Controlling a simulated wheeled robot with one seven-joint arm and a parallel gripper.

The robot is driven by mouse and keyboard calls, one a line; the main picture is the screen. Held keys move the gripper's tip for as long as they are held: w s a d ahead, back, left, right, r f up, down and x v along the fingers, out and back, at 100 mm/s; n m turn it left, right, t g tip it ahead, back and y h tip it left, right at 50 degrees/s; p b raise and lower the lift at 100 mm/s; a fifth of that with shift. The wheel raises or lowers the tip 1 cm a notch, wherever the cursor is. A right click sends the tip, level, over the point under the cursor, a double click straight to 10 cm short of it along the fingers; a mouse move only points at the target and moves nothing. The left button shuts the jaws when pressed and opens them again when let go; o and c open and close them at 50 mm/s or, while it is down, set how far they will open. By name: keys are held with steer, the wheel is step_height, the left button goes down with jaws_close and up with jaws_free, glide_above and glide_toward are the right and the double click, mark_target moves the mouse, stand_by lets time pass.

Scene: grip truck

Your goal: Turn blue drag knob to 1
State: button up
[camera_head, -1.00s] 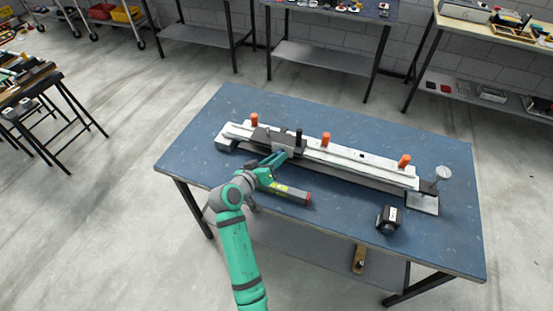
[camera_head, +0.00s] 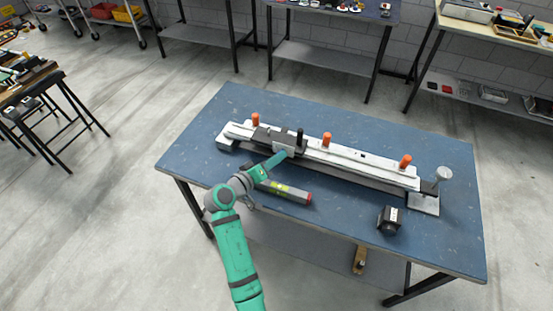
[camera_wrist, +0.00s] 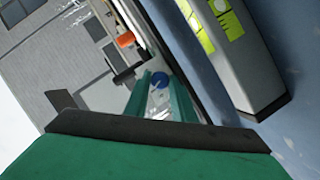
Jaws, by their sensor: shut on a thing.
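The grip truck is a long pale rail (camera_head: 350,160) with a dark carriage (camera_head: 265,135) towards its left part. The blue drag knob (camera_wrist: 158,78) shows in the wrist view as a small round blue shape between my green fingers; in the head view it is hidden at my fingertips. My gripper (camera_head: 279,157) reaches the near side of the carriage, and its fingers (camera_wrist: 159,95) are shut on the knob. The number markings on the knob are too small to read.
A grey box-shaped tool (camera_head: 283,192) with yellow-green labels and a red end lies just in front of the rail, close to my gripper. A small black device (camera_head: 389,219) stands to the right. Orange knobs (camera_head: 326,139) stand along the rail. The blue tabletop (camera_head: 440,240) is clear at front right.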

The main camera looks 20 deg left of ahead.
steer(key=o, duration=1)
steer(key=shift+s, duration=0.1)
steer(key=v, duration=1)
steer(key=shift+s+a, duration=0.15)
steer(key=shift+s, duration=0.2)
